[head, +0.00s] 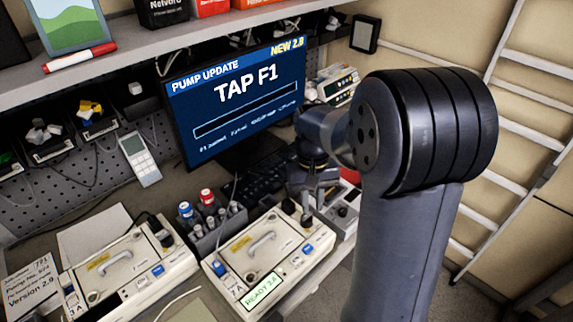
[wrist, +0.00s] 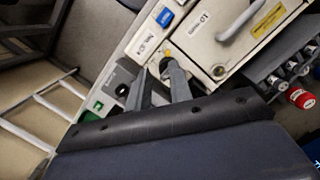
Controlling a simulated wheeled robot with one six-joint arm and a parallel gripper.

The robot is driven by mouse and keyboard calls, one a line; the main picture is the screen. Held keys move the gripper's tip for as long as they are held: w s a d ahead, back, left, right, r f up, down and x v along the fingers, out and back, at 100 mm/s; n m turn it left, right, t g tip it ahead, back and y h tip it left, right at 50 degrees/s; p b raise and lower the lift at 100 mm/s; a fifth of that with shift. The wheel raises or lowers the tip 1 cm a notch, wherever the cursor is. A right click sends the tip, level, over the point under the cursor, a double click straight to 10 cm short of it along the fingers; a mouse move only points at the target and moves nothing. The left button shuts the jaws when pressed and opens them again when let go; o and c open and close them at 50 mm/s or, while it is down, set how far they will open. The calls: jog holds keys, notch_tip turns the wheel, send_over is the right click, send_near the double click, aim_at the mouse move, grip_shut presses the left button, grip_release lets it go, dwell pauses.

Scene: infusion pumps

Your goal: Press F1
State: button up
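The monitor (head: 240,105) shows "PUMP UPDATE", "NEW 2.8" and "TAP F1" above an empty-looking bar. The dark keyboard (head: 262,182) lies below it, partly hidden by my arm and the monitor; its key labels are too small to read, so I cannot pick out F1. My gripper (head: 318,196) hangs above the back right part of the right pump, to the right of the keyboard. In the wrist view my gripper (wrist: 165,72) points at the pump's edge with nothing visible held.
The right pump (head: 265,250) carries a "READY 2.A" label. A left pump (head: 128,275) stands beside it. A bottle caddy (head: 212,222) stands between the pumps and the keyboard. A handheld device (head: 140,160) hangs on the pegboard. A ladder (head: 515,125) leans at right.

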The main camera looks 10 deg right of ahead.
grip_shut()
dwell(1.3)
